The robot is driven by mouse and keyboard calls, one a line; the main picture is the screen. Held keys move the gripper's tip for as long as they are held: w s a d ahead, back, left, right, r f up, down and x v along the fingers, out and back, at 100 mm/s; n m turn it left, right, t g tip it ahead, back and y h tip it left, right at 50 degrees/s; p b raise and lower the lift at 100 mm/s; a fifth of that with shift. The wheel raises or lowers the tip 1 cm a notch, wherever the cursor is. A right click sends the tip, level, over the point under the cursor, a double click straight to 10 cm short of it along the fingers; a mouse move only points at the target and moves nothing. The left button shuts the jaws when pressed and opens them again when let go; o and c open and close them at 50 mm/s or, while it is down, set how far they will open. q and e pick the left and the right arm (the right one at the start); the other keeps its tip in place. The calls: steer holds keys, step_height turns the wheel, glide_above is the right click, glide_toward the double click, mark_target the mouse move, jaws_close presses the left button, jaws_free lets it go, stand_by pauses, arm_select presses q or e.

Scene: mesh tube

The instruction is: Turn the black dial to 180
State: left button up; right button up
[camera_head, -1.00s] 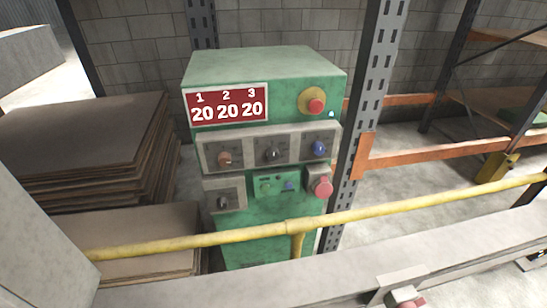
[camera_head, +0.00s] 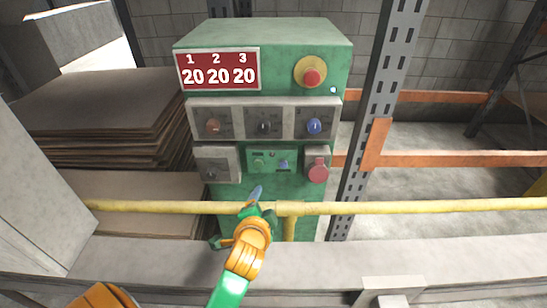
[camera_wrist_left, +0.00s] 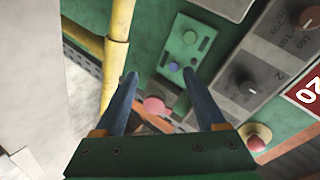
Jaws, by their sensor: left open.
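The black dial (camera_head: 265,127) is the middle one of three on the upper grey panel of the green machine; it also shows in the left wrist view as a dark knob (camera_wrist_left: 245,87) beside the number 2. The red display (camera_head: 218,70) reads 20 under each of 1, 2 and 3. My left gripper (camera_head: 256,197) is below the dial, near the yellow rail, apart from the dial. In the left wrist view its two blue fingers (camera_wrist_left: 159,75) are spread and empty, with the dial to their right. My right gripper is not in view.
A brown dial (camera_head: 212,126) and a blue dial (camera_head: 314,126) flank the black one. A yellow rail (camera_head: 370,208) crosses in front of the machine. A red button (camera_head: 312,78) and red socket (camera_head: 318,170) are on its right. A steel post (camera_head: 378,110) stands at right.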

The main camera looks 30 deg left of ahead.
mark_target(263, 129)
arm_select(q)
steer(key=w+a+r+m+t+y, duration=0.2)
steer(key=w+r, duration=0.1)
steer(key=r, duration=0.3)
steer(key=w+a+r+m+t+y, duration=0.2)
steer(key=r, duration=0.4)
steer(key=shift+m, duration=0.3)
steer(key=x, duration=0.7)
steer(key=shift+w+d+p, duration=0.1)
steer(key=shift+w+p, duration=0.15)
steer(key=shift+p, duration=0.1)
steer(key=shift+s+d+r, duration=0.1)
steer(key=c, duration=0.3)
jaws_close()
